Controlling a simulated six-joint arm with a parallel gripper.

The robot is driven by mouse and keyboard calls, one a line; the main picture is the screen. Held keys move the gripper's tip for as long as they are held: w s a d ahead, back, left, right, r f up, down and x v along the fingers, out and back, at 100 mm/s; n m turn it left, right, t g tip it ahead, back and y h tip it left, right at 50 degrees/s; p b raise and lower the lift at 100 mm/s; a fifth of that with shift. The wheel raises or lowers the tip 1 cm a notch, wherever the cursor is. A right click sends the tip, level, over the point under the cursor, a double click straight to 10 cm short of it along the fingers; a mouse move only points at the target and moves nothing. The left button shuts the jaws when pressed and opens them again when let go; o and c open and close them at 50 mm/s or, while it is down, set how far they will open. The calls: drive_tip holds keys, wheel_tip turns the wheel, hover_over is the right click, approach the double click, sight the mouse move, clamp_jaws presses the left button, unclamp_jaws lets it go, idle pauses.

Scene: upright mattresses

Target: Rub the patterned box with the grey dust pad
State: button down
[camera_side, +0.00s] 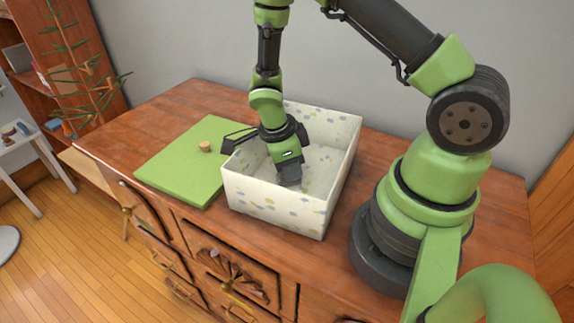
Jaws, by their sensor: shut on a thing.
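The patterned box (272,208) is an open white box with yellow, green and blue flecks, standing on the wooden dresser. My gripper (289,176) points down inside the box and is shut on a dark grey pad (290,175). The pad is near the inner side of the front wall. I cannot tell whether the pad touches the box's floor or wall. The fingertips are partly hidden by the gripper body and the pad.
A flat green lid (180,165) with a round cork-like knob (205,146) lies on the dresser (165,112) left of the box. A plant (85,75) and a shelf stand at the far left. The dresser's left back area is clear, and a grey wall stands behind.

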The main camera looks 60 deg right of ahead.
drive_tip(key=shift+w+d, duration=0.2)
drive_tip(key=shift+d, duration=0.65)
drive_tip(key=shift+w+d, duration=0.2)
drive_tip(key=shift+d, duration=0.65)
drive_tip(key=shift+w+d, duration=0.2)
drive_tip(key=shift+d, duration=0.65)
drive_tip(key=shift+s+a+f, duration=0.1)
drive_tip(key=shift+a+f, duration=0.05)
drive_tip(key=shift+a, duration=0.8)
drive_tip(key=shift+d, duration=0.9)
drive_tip(key=shift+a+r, duration=0.2)
drive_tip(key=shift+a, duration=0.65)
drive_tip(key=shift+w+d, duration=0.4)
drive_tip(key=shift+w, duration=0.1)
drive_tip(key=shift+s+f, duration=0.1)
drive_tip(key=shift+s, duration=0.8)
wheel_tip(320, 180, up, 6)
